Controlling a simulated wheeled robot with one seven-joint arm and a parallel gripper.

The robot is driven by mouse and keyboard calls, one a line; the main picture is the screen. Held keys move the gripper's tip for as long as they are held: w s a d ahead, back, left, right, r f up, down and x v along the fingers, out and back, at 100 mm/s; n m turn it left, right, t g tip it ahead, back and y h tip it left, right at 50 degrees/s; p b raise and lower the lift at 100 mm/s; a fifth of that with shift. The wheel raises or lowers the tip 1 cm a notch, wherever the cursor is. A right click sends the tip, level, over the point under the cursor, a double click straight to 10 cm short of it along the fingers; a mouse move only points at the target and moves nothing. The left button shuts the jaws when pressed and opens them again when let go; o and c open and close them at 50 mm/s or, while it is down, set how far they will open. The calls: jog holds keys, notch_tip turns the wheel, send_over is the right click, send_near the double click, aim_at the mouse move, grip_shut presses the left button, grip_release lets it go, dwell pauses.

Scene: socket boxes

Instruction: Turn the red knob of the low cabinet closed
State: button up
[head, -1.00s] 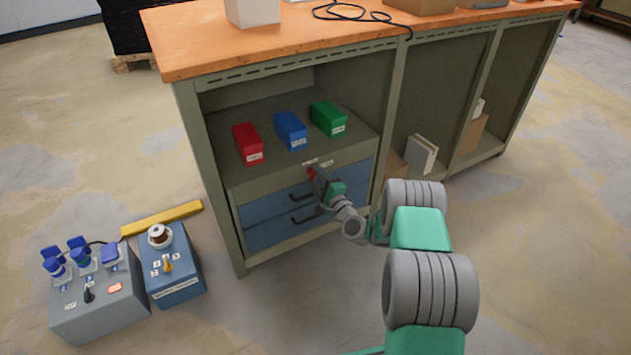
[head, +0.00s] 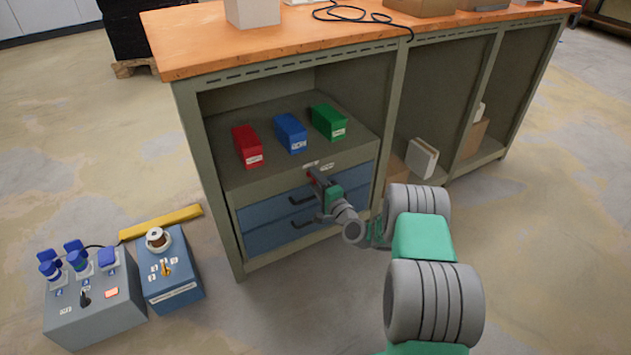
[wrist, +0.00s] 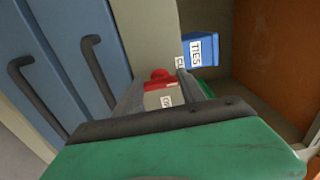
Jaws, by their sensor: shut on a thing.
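The low cabinet (head: 245,185) stands under the orange worktop, with two blue drawers in its front. The red knob (wrist: 160,76) is on the panel above the drawers, and my gripper's fingers close around it in the wrist view. In the head view the knob (head: 311,175) shows only as a bit of red at the tip of my gripper (head: 315,178). My gripper is shut on the knob. A white label lies beside the knob in the wrist view, partly covered by the fingers. The exact turn of the knob is hard to read.
Red (head: 247,146), blue (head: 290,133) and green (head: 328,122) bins stand on the shelf above. Drawer handles (head: 302,199) stick out below my gripper. A grey socket box (head: 95,310) and a blue box (head: 172,275) sit on the floor at left.

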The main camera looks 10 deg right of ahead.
jog(key=o, duration=1.4)
jog(key=shift+c, duration=0.2)
jog(key=p+v, duration=0.2)
jog(key=v, duration=0.5)
jog(key=shift+s, duration=0.35)
jog(key=shift+d, duration=0.1)
